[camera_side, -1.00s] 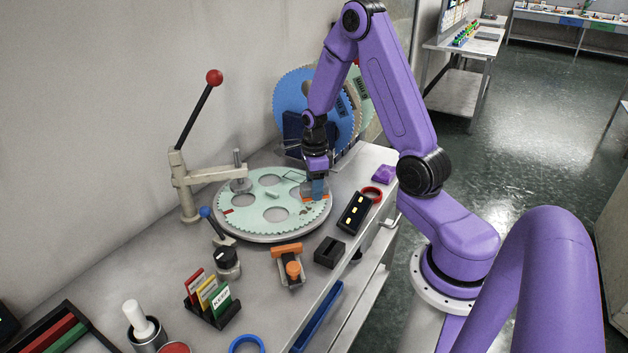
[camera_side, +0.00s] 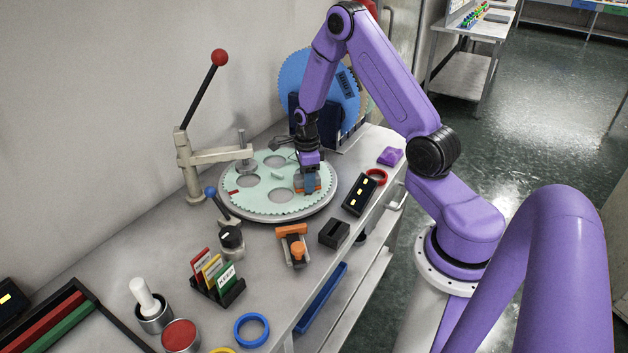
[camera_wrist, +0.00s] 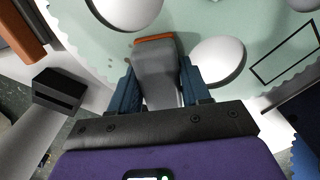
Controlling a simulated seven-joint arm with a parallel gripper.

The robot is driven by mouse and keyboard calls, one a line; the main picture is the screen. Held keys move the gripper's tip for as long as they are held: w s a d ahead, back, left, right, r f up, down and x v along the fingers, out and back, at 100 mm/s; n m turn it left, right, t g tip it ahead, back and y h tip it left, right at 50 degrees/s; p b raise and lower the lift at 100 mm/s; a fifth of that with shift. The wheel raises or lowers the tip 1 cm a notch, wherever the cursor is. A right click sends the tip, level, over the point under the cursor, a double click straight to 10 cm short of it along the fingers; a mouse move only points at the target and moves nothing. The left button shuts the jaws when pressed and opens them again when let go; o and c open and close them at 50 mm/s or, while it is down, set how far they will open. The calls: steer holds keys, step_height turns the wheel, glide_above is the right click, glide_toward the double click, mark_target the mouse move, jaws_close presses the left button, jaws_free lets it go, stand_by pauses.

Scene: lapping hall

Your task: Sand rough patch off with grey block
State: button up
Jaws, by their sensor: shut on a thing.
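My gripper (camera_side: 308,183) is low over the right side of a pale green toothed disc (camera_side: 262,203). It is shut on a grey block (camera_wrist: 158,72), whose body shows between the two blue-grey fingers in the wrist view. An orange strip (camera_wrist: 153,40) runs along the block's far edge. The block is at the disc's face; whether it presses on it I cannot tell. Small grey specks (camera_wrist: 113,63) lie on the disc left of the block; I cannot tell if they are the rough patch. A black outlined rectangle (camera_wrist: 284,52) is marked on the disc at right.
A clamp with a red-knobbed lever (camera_side: 200,100) reaches over the disc's left side. A blue toothed disc (camera_side: 333,80) stands behind my gripper. In front are an orange-handled tool (camera_side: 295,248), a black block (camera_side: 334,233) and a black panel (camera_side: 360,195).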

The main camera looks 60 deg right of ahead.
mark_target(316, 196)
steer(key=shift+s+a, duration=0.2)
steer(key=shift+s, duration=1.95)
steer(key=shift+w+a, duration=0.1)
steer(key=shift+a, duration=0.7)
steer(key=shift+w, duration=2.15)
steer(key=shift+s, duration=2.15)
step_height(316, 196, up, 8)
steer(key=shift+r, duration=0.15)
